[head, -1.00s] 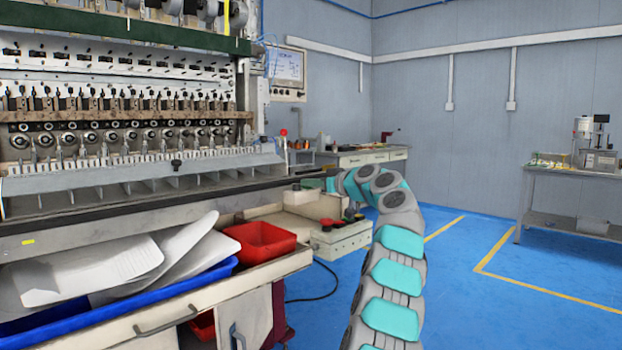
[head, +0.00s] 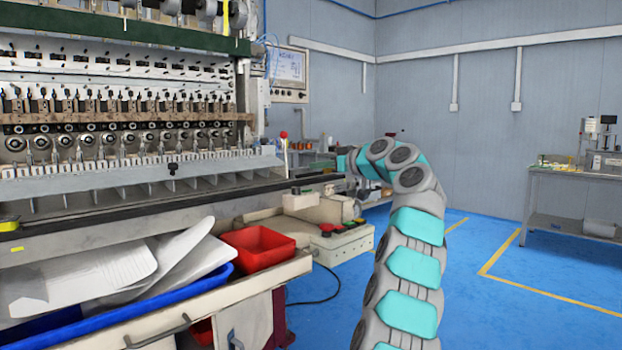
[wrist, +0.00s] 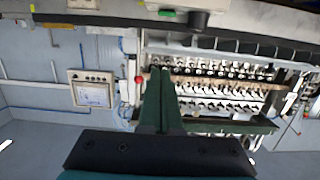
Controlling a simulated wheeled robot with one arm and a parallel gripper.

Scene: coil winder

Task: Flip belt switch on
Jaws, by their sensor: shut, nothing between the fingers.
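No part is labelled as the belt switch, so I cannot tell which one it is. A control box (head: 345,240) with red and green buttons sits on the right end of the coil winder (head: 110,190). A red-knobbed lever (head: 284,136) stands behind the winder's right end; a red knob (wrist: 138,79) also shows in the wrist view. A small green part (wrist: 167,12) sits beside a black knob at the top of the wrist view. My gripper (wrist: 160,73) is shut and empty. In the head view, my gripper (head: 341,163) is small, above and behind the control box, apart from its buttons.
A red bin (head: 262,250) and a blue tray (head: 120,318) with white sheets lie at the winder's front. A screen panel (head: 289,72) hangs behind. A side table (head: 575,180) stands at right. The blue floor between is open.

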